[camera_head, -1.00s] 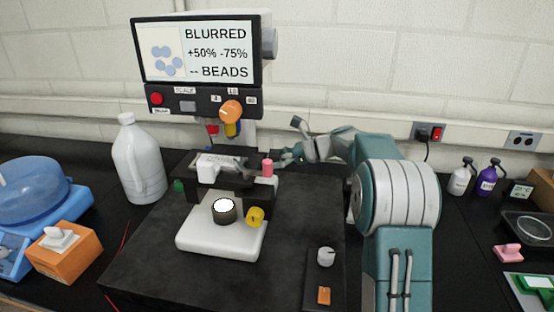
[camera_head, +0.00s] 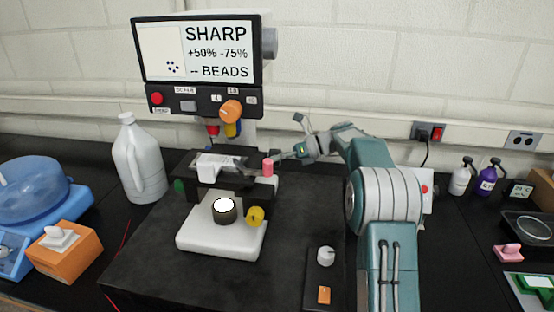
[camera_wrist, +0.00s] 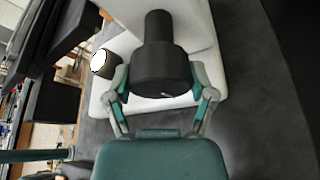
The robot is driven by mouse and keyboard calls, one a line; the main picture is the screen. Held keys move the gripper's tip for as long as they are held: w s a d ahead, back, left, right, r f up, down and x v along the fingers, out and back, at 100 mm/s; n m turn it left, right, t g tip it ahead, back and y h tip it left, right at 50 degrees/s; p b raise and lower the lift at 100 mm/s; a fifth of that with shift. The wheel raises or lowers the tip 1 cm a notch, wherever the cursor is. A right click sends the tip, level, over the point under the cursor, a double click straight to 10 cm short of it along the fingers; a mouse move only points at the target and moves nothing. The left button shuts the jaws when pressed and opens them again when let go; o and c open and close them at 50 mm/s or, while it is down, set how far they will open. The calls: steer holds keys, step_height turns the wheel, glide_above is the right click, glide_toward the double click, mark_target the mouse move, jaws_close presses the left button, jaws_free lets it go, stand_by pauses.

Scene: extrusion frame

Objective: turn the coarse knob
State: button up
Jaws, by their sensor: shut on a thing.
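The coarse knob (camera_wrist: 162,75) is a large dark cylinder with a narrower dark cylinder beyond it, in the wrist view. My gripper (camera_wrist: 163,86) has one finger on each side of the large cylinder and is shut on it. In the head view my gripper (camera_head: 283,156) reaches in from the right, close to the pink cylinder (camera_head: 267,167) by the stage; the knob cannot be clearly made out there. The microscope's white base (camera_head: 218,243) carries a dark round lamp (camera_head: 225,214) and a yellow knob (camera_head: 255,216). The screen (camera_head: 198,52) reads SHARP.
A small panel with a white dial (camera_head: 326,256) lies front right. The dark mat (camera_head: 285,265) between them is mostly clear.

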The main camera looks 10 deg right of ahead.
steer(key=shift+w, duration=0.1)
stand_by(0.4)
steer(key=o, duration=1.1)
steer(key=shift+f, duration=0.1)
steer(key=shift+c, duration=0.2)
steer(key=v, duration=1.2)
steer(key=shift+w, duration=0.15)
